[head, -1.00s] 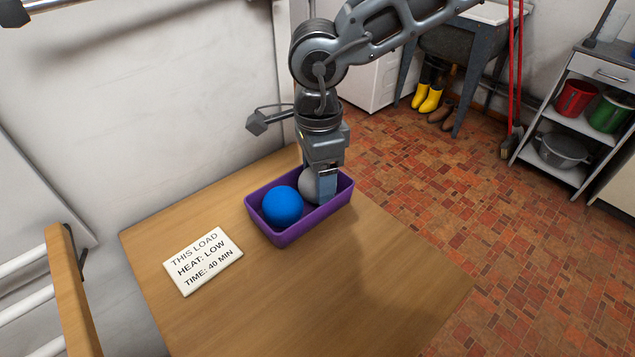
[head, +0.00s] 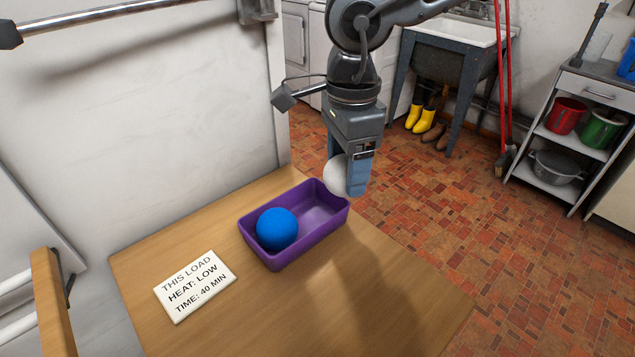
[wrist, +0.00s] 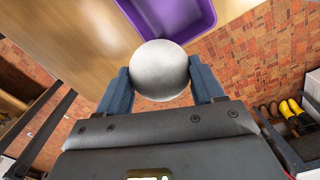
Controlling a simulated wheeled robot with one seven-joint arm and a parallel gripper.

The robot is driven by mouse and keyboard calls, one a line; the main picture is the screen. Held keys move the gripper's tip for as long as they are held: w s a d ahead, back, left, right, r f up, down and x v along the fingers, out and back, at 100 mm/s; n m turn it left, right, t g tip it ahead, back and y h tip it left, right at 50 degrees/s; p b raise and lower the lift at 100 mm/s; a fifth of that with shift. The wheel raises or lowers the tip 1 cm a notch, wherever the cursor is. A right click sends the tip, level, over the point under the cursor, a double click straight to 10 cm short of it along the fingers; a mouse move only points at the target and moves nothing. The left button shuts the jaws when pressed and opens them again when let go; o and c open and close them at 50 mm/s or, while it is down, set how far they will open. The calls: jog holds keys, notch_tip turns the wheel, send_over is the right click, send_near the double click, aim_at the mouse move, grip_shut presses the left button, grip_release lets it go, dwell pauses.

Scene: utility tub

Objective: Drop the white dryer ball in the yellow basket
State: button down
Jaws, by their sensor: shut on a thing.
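The white dryer ball (head: 337,175) is held between the fingers of my gripper (head: 350,180), above the right end of the purple bin and clear of it. In the wrist view the white ball (wrist: 160,70) sits between both blue-grey fingertips of my gripper (wrist: 160,80). Part of the ball is hidden by a finger in the head view. No yellow basket shows in either view.
A purple bin (head: 290,258) on the wooden table (head: 400,290) holds a blue ball (head: 277,229). A card (head: 195,286) reads "THIS LOAD, HEAT: LOW, TIME: 40 MIN". Yellow boots (head: 420,118) stand under a sink. A shelf (head: 560,140) holds red and green buckets.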

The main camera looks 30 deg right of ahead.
jog(key=s+d+r, duration=0.4)
jog(key=d, duration=0.1)
jog(key=shift+d, duration=0.1)
dwell(0.3)
dwell(0.4)
